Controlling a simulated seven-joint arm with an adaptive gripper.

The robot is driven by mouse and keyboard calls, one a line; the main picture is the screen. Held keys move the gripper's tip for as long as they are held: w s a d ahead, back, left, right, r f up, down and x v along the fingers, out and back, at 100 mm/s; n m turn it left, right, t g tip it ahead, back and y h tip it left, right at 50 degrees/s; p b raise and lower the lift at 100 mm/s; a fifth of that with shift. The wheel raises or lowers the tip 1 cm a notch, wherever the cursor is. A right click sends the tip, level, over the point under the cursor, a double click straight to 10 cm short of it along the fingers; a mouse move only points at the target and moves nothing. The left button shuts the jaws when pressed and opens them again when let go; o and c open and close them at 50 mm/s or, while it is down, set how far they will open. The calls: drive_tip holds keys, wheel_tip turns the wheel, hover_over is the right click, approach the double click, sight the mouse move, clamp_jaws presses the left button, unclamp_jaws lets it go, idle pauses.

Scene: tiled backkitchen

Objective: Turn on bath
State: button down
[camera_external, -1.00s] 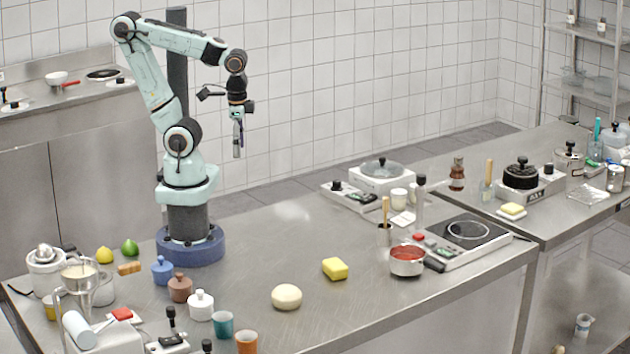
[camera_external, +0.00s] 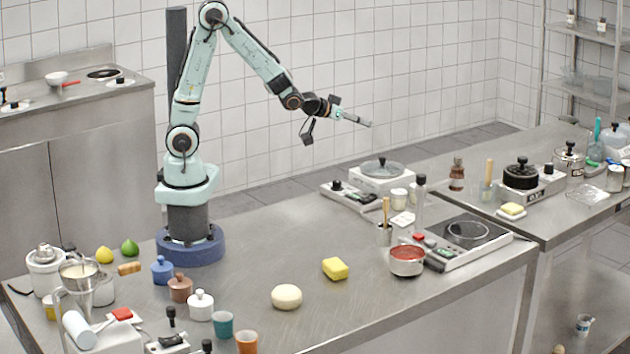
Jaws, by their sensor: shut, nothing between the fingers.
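My gripper (camera_external: 368,123) is shut and empty. It is raised in the air, pointing right and slightly down, apart from everything on the table. Below it, at the table's back edge, stands a white box with a round glass lid (camera_external: 381,168), which looks like the bath. A low control panel with a black knob (camera_external: 337,186) sits at its front left. Whether the bath is on cannot be told at this size.
A yellow sponge (camera_external: 335,268) and a pale round item (camera_external: 286,297) lie nearer. The table's middle is largely clear.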

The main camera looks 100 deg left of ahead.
drive_tip(key=s+a+f+g, duration=0.2)
drive_tip(key=a+f, duration=0.1)
drive_tip(key=f, duration=0.3)
drive_tip(key=s+a+f+n+g, duration=0.1)
drive_tip(key=s+a+f+g, duration=0.1)
drive_tip(key=f, duration=0.4)
drive_tip(key=shift+s+a+f+n, duration=0.3)
drive_tip(key=shift+s+a, duration=0.3)
drive_tip(key=shift+a, duration=0.55)
hover_over(368, 198)
drive_tip(key=d, duration=0.1)
drive_tip(key=f, duration=0.5)
drive_tip(key=shift+s+f, duration=0.3)
drive_tip(key=shift+s, duration=0.05)
drive_tip(key=f, duration=0.3)
drive_tip(key=shift+w+a+f, duration=0.2)
drive_tip(key=shift+w+a, duration=0.1)
drive_tip(key=shift+w+f, duration=0.1)
drive_tip(key=shift+f, duration=0.35)
drive_tip(key=shift+a, duration=0.1)
